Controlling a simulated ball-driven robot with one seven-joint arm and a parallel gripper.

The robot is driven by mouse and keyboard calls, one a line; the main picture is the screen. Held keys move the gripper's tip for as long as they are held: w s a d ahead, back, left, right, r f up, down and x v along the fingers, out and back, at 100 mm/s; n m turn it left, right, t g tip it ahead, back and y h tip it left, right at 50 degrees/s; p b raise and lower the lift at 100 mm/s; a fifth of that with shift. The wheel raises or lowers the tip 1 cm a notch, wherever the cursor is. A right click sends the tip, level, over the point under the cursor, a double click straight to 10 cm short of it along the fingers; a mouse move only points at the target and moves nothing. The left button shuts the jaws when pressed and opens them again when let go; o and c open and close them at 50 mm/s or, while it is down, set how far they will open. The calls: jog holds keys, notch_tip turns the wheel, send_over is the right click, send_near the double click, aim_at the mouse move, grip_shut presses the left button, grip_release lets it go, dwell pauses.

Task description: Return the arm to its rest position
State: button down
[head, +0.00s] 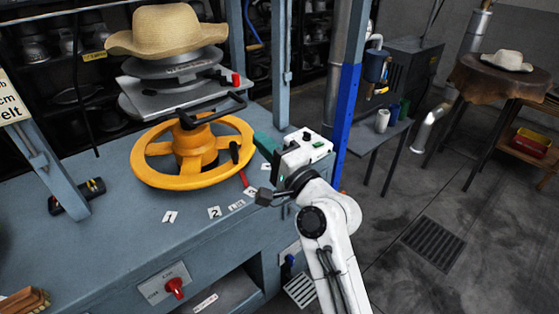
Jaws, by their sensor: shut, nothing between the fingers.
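My white arm reaches up from the bottom of the head view. It ends in my gripper (264,143), which is beside the right side of the press, near the edge of the blue-grey bench (105,225). The teal fingers point left toward the press and look shut, with nothing seen between them. The press has a yellow handwheel (150,166) below dark and grey plates (150,98). A straw hat (167,30) sits on top of the press. A lever with a red and black handle (240,160) is close to the left of my gripper.
A blue-grey post (281,60) and a bright blue post (347,120) stand behind my gripper. A red knob (175,288) is on the bench front. A side table (375,135) and a round table (480,85) with a pale hat (507,60) stand right. The floor at lower right is clear.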

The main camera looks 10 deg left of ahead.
jog(key=s+d+f+n+g+h, duration=0.1)
jog(key=s+d+f+n+h, duration=0.15)
jog(key=s+d+f, duration=0.4)
jog(key=s+d+f+n+g+h, duration=0.15)
jog(key=s+d+f+h, duration=0.25)
jog(key=d+f, duration=0.55)
jog(key=s+d+f+n+g+h, duration=0.1)
jog(key=s+d+f+g+h, duration=0.15)
jog(key=s+d+f, duration=0.4)
jog(key=s+d+f+n+g+h, duration=0.1)
jog(key=s+d+f+g+h, duration=0.2)
jog(key=s+d, duration=0.6)
jog(key=s+d+f+n+g+h, duration=0.1)
jog(key=s+d+f+g+h, duration=0.2)
jog(key=s+d+f, duration=0.3)
jog(key=s+d+h, duration=0.1)
jog(key=s+d, duration=0.3)
jog(key=s, duration=0.4)
jog(key=shift+s+d+f+b, duration=0.25)
jog(key=shift+s+b, duration=0.05)
jog(key=shift+s, duration=0.1)
